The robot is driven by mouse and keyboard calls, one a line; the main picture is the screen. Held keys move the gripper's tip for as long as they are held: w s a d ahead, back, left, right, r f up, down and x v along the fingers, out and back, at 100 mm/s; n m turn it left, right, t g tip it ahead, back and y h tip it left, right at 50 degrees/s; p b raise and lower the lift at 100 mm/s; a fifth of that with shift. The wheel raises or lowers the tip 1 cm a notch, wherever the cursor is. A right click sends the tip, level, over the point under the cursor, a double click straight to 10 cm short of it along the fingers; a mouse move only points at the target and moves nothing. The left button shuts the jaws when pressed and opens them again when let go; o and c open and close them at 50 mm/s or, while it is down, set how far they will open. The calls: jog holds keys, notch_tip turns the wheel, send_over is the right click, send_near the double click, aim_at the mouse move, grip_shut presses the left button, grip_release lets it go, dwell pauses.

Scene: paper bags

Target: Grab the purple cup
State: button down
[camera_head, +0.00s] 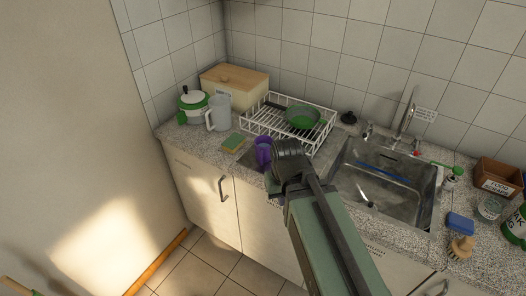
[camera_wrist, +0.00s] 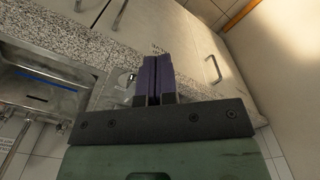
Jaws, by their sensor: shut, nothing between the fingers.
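I cannot make out the cup in the wrist view.
The dish rack (camera_head: 255,117) holds a green bowl (camera_head: 302,117). A sponge (camera_head: 233,142), a pale jug (camera_head: 218,113) and a green-and-white pot (camera_head: 193,105) stand left of the cup. The sink (camera_head: 424,187) is to the right, with a blue sponge (camera_head: 460,222) beyond it.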

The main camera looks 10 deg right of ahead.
jog(key=c, duration=1.8)
grip_release()
jog(key=o, duration=0.7)
jog(key=shift+o, duration=0.2)
